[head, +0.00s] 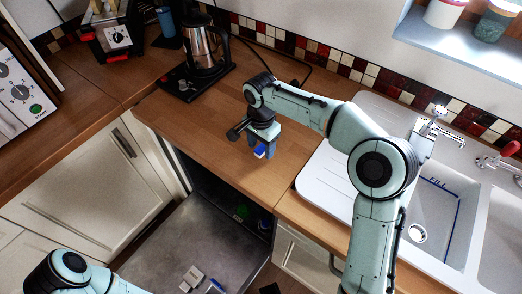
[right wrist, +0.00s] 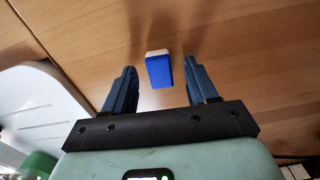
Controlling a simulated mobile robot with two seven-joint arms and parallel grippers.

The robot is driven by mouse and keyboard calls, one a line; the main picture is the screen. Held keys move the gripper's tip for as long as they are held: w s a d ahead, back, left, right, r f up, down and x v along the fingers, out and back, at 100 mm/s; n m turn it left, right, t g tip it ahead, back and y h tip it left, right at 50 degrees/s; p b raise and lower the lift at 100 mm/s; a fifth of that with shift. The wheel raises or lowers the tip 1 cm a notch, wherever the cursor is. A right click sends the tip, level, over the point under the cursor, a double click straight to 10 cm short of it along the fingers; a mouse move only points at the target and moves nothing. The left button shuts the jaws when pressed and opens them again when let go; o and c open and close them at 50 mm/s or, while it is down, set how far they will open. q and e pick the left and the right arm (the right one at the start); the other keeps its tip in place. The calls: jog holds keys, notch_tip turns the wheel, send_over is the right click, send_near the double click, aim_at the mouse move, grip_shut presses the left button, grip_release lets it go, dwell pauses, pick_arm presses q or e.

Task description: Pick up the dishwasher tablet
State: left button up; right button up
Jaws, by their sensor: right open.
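The dishwasher tablet (head: 260,151) is a small blue and white block on the wooden counter (head: 200,125). In the right wrist view the tablet (right wrist: 159,70) lies between and a little beyond the fingertips, with clear space on both sides. My right gripper (head: 264,146) is over the tablet and hides part of it in the head view. The same gripper in the right wrist view (right wrist: 164,80) is open and empty. My left arm shows at the bottom left of the head view, but its gripper is out of view.
The white sink drainboard (head: 330,180) is to the right. An open dishwasher door (head: 190,245) lies below the counter's front edge. The counter around the tablet is clear.

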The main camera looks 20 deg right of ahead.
aim_at(261, 148)
grip_shut()
pick_arm(q)
jog(key=w+r+p, duration=0.3)
jog(key=r+p, duration=0.2)
jog(key=r, duration=0.1)
jog(key=shift+w, duration=0.4)
pick_arm(e)
notch_tip(261, 148, up, 20)
pick_arm(q)
jog(key=shift+r, duration=0.1)
